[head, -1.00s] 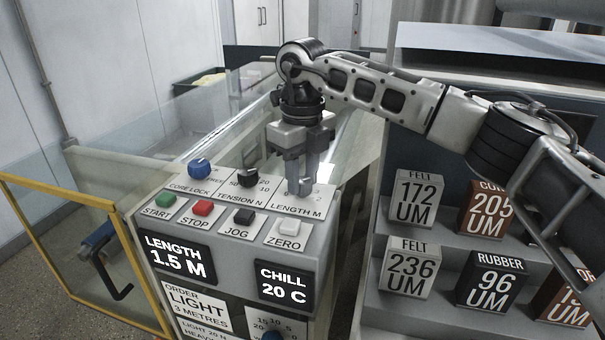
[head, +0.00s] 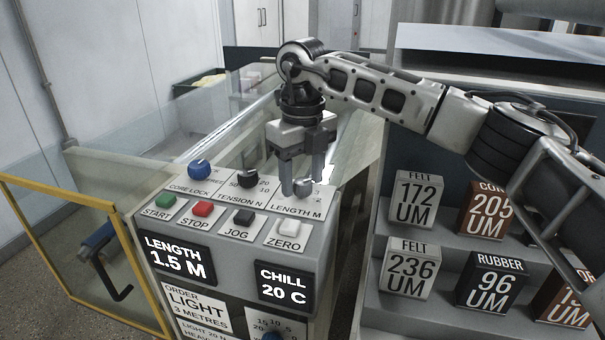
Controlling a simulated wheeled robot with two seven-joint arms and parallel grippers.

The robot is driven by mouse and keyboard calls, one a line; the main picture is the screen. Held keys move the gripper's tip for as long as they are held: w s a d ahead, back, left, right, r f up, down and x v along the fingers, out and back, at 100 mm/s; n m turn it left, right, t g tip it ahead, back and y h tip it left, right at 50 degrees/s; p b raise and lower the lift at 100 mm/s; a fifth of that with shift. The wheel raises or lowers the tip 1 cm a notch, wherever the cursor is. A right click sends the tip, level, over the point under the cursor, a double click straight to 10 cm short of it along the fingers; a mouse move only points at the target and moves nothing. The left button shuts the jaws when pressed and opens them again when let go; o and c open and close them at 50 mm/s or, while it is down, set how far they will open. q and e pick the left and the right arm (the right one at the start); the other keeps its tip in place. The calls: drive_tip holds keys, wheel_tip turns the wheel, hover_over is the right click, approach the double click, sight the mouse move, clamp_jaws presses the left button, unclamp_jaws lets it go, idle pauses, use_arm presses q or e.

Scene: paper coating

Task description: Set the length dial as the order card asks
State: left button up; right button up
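The length dial (head: 303,186) is a small grey knob at the top right of the control panel, above the label LENGTH M. My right gripper (head: 303,190) is open, its fingers pointing down on either side of the dial with visible gaps. The length display (head: 178,260) reads 1.5 M. The order card (head: 200,308) on the panel front reads ORDER, LIGHT, 3 METRES; its lower lines are partly cut off. My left gripper is not in view.
The blue core lock knob (head: 199,169) and black tension knob (head: 248,178) stand left of the dial. Start, stop, jog and zero (head: 286,226) buttons sit below. Labelled blocks, such as the felt 172 UM block (head: 414,201), fill a stepped rack at right. A yellow-framed clear gate (head: 75,255) stands at left.

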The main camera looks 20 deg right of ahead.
sight(302, 181)
drive_tip(key=shift+r, duration=0.1)
wheel_tip(302, 181, up, 16)
idle(0.5)
